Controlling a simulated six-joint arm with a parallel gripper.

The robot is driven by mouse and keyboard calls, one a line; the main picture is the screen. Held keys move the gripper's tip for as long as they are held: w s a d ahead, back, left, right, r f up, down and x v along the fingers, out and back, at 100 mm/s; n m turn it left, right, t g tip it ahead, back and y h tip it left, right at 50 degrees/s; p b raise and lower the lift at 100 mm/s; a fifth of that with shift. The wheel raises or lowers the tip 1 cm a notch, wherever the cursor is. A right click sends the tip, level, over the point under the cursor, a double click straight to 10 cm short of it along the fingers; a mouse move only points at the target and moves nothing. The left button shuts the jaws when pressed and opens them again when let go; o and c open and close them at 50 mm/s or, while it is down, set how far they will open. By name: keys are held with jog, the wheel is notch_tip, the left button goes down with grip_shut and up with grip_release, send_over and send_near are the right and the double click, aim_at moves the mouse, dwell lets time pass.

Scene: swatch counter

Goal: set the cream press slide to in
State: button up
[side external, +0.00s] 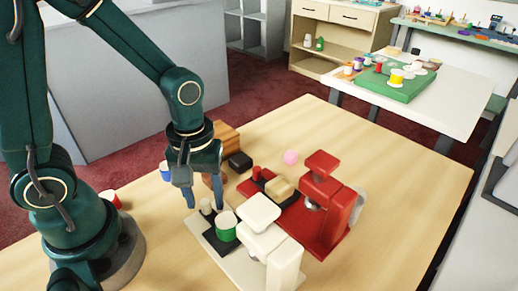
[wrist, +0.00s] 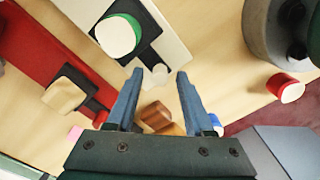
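The cream press (side external: 262,212) stands near the table's front, its head at the right end of its base. Its dark slide (side external: 212,238) reaches out left of the head and carries a green spool with a white top (side external: 226,228), clear of the head. The spool also shows in the wrist view (wrist: 117,36). A cream knob (side external: 206,206) stands at the slide's outer end. My gripper (side external: 203,196) is open above the knob. In the wrist view the knob (wrist: 158,74) lies between the open fingertips (wrist: 159,73); I see no contact.
A red press (side external: 322,190) with a wooden block (side external: 279,188) on its slide stands close behind the cream one. A black block (side external: 240,161), pink piece (side external: 291,157), blue-banded spool (side external: 166,172) and red spool (side external: 110,198) lie around. The table's right side is clear.

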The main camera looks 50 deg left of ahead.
grip_shut()
dwell(1.2)
